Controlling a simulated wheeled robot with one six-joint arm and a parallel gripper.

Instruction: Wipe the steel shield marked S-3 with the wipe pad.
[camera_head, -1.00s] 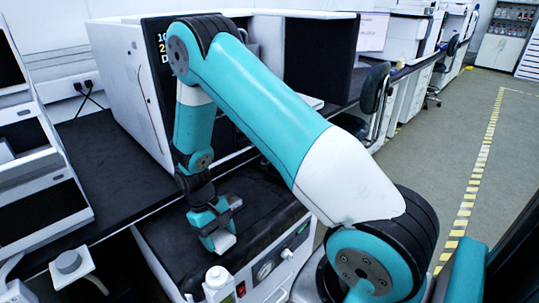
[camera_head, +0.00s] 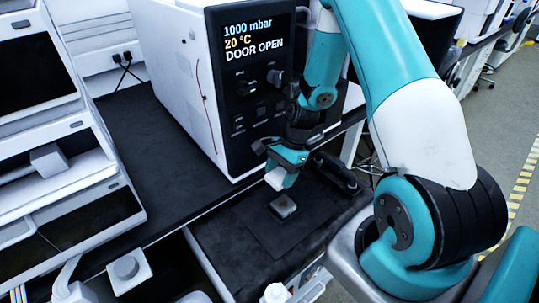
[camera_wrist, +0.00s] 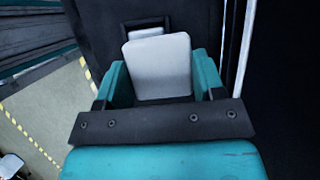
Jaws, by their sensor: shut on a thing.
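My gripper (camera_head: 282,172) is shut on a pale grey-white pad, the wipe pad (camera_head: 275,179), and holds it above a black top. In the wrist view the wipe pad (camera_wrist: 158,68) stands between the two teal fingers. A small grey metallic square (camera_head: 283,206) in a dark surround lies on the black top, just below my gripper and apart from the pad. It shows partly behind the pad in the wrist view (camera_wrist: 146,32). I cannot tell whether it is the steel shield; no S-3 mark is readable.
A white cabinet (camera_head: 178,80) with a black panel (camera_head: 255,100) reading "DOOR OPEN" stands behind my gripper. A black bar (camera_head: 336,172) lies right of the square. White stacked units (camera_head: 60,130) stand at the left. The dark bench (camera_head: 150,160) between is clear.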

